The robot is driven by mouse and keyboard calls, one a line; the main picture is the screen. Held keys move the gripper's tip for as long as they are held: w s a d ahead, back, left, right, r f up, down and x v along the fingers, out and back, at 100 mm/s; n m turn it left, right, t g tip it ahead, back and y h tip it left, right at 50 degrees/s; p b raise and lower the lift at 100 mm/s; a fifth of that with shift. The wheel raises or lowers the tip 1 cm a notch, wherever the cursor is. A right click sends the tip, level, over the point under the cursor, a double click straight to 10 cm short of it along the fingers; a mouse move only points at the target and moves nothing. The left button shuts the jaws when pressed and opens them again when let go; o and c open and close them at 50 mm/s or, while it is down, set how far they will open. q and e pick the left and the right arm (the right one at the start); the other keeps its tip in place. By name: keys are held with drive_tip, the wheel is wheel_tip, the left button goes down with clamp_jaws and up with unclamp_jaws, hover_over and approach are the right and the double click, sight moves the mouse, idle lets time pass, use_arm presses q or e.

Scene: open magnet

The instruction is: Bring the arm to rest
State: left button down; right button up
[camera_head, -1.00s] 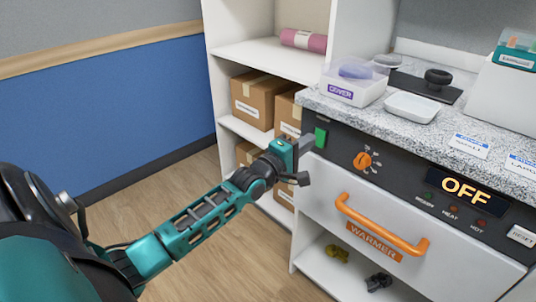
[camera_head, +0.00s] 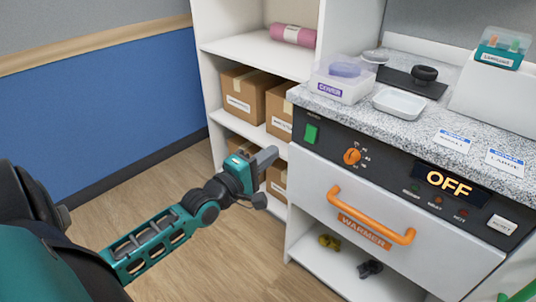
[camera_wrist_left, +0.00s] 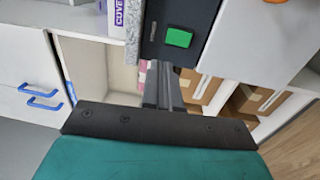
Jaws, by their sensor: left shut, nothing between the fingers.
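My left arm comes in from the lower left in the head view. Its teal and grey gripper (camera_head: 264,178) is shut and empty, in the air in front of the shelf unit and left of the warmer drawer. In the left wrist view the closed fingers (camera_wrist_left: 163,90) point toward the shelf, below the green switch (camera_wrist_left: 178,37). No contact with the counter or drawer shows. My right gripper is not in view.
The warmer drawer (camera_head: 345,205) with an orange handle (camera_head: 370,215) is closed; its display reads OFF (camera_head: 450,184). The granite counter holds a white tray (camera_head: 399,103) and a cover box (camera_head: 341,84). Floor at left is free.

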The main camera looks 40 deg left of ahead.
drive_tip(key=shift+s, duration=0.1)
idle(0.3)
use_arm(q)
drive_tip(key=s+d+f+m+g+p, duration=0.4)
drive_tip(key=s+d+m+p, duration=0.2)
drive_tip(key=s+d+m, duration=0.2)
drive_tip(key=s+d+f+m+g+p, duration=0.4)
drive_tip(key=s+d+m, duration=0.4)
drive_tip(key=m, duration=0.3)
drive_tip(key=shift+d+f+m+p, duration=0.2)
drive_tip(key=shift+f+m+p, duration=0.1)
drive_tip(key=shift+p, duration=0.6)
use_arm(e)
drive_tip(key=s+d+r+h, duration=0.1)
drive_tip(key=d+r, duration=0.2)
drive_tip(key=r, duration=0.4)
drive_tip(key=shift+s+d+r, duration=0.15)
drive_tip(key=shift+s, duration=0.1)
